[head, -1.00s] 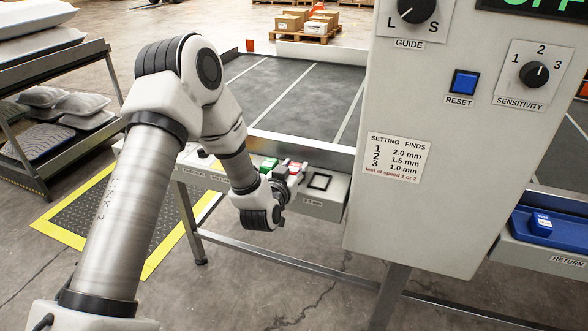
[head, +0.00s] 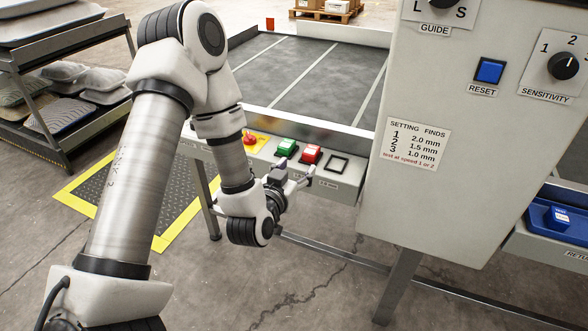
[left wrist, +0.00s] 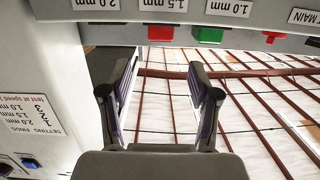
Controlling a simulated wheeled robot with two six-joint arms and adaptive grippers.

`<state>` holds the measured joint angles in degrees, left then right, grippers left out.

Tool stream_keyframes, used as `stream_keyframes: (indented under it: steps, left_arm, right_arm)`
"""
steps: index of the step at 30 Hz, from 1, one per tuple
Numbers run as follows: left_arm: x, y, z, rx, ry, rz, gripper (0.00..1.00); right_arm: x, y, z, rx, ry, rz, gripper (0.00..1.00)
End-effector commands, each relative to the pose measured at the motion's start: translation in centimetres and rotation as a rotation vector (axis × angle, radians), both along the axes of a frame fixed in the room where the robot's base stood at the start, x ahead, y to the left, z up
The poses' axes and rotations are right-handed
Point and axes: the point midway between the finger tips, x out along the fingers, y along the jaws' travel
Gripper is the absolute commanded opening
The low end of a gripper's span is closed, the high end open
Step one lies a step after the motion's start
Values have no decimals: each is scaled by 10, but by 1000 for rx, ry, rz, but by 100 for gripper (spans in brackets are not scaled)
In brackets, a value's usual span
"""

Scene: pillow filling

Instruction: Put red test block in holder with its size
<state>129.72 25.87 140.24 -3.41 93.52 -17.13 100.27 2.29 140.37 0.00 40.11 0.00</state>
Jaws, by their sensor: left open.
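The red test block (head: 311,154) sits at the middle holder place on the ledge below the belt. In the left wrist view the red block (left wrist: 158,32) is beside the 1.5 mm label (left wrist: 163,5). The green block (head: 287,147) sits just left of it, by the 1.0 mm label (left wrist: 229,7). The black-framed holder (head: 337,165) to its right is empty. My left gripper (head: 295,173) is open and empty, in front of and below the red block and apart from it. My right gripper is not in view.
A red stop button (head: 249,138) on yellow is left of the blocks. The control panel (head: 440,180) stands close on the right. A blue block (head: 558,217) lies in the blue return tray (head: 535,217). Open floor (head: 300,290) lies below the ledge.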

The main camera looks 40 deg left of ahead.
Motion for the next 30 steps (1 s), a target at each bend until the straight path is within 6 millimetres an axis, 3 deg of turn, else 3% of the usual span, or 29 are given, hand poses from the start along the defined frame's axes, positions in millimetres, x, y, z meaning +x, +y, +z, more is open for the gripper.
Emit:
stream_keyframes:
  steps: [2,5,8,11,12,15,18,20,30]
  left_arm:
    - [-8,-2,0,-2,5,-2,62]
    - [-15,-13,-24,-14,86,-31,62]
    - [-35,-39,-91,-57,318,-102,62]
    - [-89,-72,-179,-119,662,-169,62]
    - [-118,-83,-209,-141,804,-187,62]
    - [-194,-103,-263,-182,1122,-199,62]
    - [-249,-112,-286,-204,1330,-188,62]
    - [-266,-114,-291,-207,1392,-184,62]
    - [-271,-114,-292,-212,1412,-179,62]
  right_arm:
    - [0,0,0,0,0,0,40]
    - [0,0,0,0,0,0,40]
    - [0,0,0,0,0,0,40]
    - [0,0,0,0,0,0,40]
    - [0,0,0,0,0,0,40]
    - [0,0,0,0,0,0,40]
    - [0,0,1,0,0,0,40]
    - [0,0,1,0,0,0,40]
    - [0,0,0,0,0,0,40]
